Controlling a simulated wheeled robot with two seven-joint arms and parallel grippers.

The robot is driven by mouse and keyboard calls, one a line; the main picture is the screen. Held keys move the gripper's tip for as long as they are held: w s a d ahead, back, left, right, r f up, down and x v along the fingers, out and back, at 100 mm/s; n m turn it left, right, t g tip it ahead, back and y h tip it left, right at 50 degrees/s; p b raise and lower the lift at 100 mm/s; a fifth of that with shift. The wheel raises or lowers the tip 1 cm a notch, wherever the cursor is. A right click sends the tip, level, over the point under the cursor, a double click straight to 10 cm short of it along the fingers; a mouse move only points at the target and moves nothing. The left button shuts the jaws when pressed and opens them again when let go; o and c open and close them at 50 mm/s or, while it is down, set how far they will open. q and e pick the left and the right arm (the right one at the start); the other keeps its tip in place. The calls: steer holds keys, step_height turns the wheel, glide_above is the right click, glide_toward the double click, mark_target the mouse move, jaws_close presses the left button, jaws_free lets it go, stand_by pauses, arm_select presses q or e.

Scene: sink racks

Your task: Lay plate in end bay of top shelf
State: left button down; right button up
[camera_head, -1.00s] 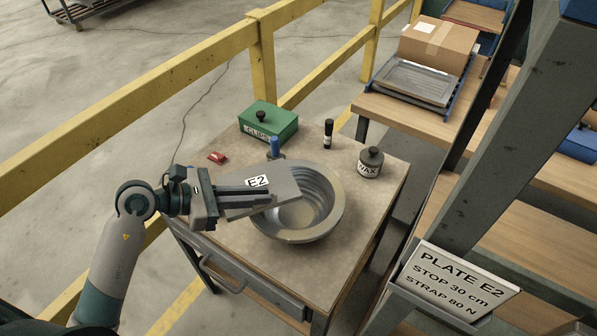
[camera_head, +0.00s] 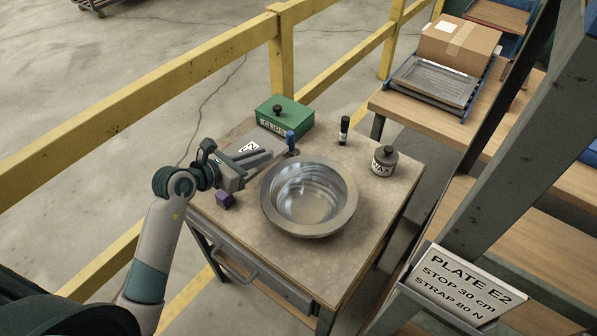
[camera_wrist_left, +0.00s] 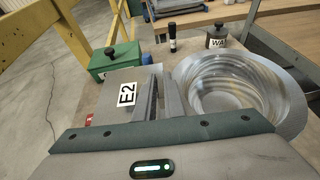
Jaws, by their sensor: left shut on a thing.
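The grey plate (camera_head: 228,146) carries a white E2 label and is by the far left part of the small table. It also shows in the left wrist view (camera_wrist_left: 105,102), left of the fingers. My left gripper (camera_head: 284,155) is shut on the plate, between the green box and the metal bowl; the fingers partly cover the plate. The fingers also show in the left wrist view (camera_wrist_left: 161,82). The rack with wooden shelves (camera_head: 480,240) is at the right, with a PLATE E2 sign (camera_head: 464,281) by its grey post. I cannot tell which bay is the end bay. My right gripper is not in view.
A yellow rail (camera_head: 130,115) runs behind. A cardboard box (camera_head: 460,42) sits on another bench.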

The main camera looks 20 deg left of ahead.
arm_select(q)
steer(key=shift+w+a+f+n+t+y, duration=0.2)
steer(key=shift+w+a+n+t+y, duration=0.1)
steer(key=shift+w+a+n+y, duration=0.45)
steer(key=shift+a, duration=0.1)
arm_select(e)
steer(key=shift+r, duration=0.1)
arm_select(q)
steer(key=shift+f, duration=0.15)
